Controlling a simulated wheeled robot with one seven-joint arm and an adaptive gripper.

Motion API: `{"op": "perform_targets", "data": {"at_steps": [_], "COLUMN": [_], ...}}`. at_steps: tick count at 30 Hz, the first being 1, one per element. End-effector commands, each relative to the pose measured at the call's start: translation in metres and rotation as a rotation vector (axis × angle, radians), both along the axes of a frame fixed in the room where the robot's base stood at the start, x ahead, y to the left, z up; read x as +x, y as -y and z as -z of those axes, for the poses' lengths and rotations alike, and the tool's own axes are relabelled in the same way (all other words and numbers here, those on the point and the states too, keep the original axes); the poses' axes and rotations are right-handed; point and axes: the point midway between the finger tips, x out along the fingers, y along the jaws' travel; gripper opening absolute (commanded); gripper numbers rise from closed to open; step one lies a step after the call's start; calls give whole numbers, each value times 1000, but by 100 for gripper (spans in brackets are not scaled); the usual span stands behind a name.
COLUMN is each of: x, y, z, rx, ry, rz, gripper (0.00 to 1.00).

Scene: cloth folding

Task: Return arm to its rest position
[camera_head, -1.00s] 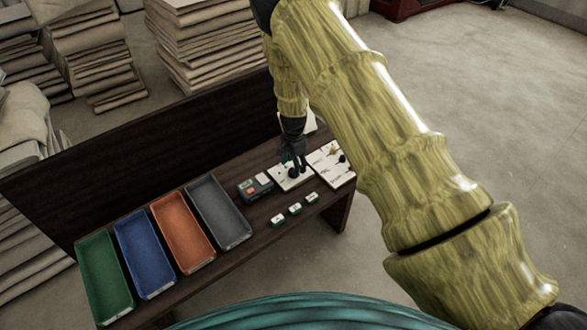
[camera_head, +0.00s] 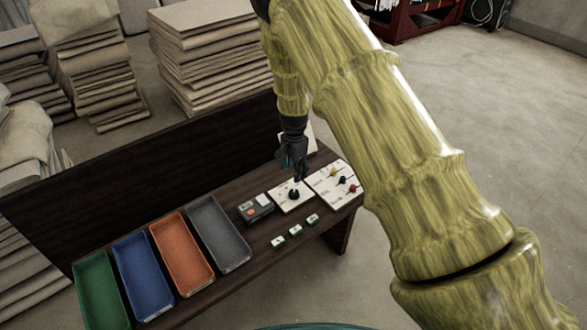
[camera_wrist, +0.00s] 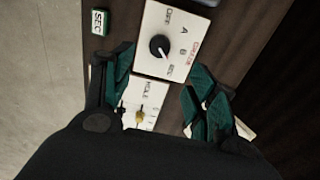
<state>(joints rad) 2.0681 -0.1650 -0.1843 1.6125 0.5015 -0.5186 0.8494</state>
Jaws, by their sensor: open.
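My gripper (camera_head: 293,170) is open and empty at the end of my yellow, wood-grained arm. It points down, a little above a white panel (camera_head: 282,206) with a black knob (camera_head: 293,194). In the wrist view the green fingers (camera_wrist: 163,65) are spread on both sides of the view. The black knob (camera_wrist: 160,46) lies ahead between them, apart from the fingers. Its white pointer line is turned to the lower right. A neighbouring white panel (camera_wrist: 131,116) with a yellow-tipped lever is partly hidden by my gripper.
The dark bench (camera_head: 262,243) carries green, blue, orange (camera_head: 182,255) and grey trays, a small device (camera_head: 256,209), several small labelled blocks (camera_head: 295,231) and a lever panel (camera_head: 322,190). A dark backboard (camera_head: 150,170) stands behind. Paper stacks (camera_head: 205,60) stand beyond.

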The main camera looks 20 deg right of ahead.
Motion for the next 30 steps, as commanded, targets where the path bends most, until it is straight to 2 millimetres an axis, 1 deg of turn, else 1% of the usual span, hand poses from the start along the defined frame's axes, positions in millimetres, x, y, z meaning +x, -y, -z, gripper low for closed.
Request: {"op": "perform_targets", "data": {"at_steps": [5, 8, 11, 13, 14, 15, 17, 18, 20, 21, 23, 24, 26, 27, 29, 30], "x": [0, -4, -21, -44, -57, -75, -105, -126, -157, -179, -213, -235, -270, -293, -328, -351], "y": [0, 2, 8, 16, 20, 25, 33, 37, 41, 44, 46, 46, 46, 45, 41, 38], "z": [0, 3, 17, 33, 41, 53, 69, 80, 93, 101, 110, 115, 121, 123, 123, 122], "rx": [0, -3, -18, -38, -46, -59, -78, -89, -101, -108, -112, -113, -111, -107, -96, -87], "ry": [0, -3, -11, -20, -25, -32, -43, -49, -58, -63, -71, -76, -80, -81, -81, -77], "rz": [0, -6, -39, -87, -113, -155, -223, -272, -348, -401, -483, -540, -625, -684, -772, -830], "gripper": [58, 58, 58, 58, 58, 58, 58, 58, 58, 58, 58, 58, 58, 58, 58, 58]}}
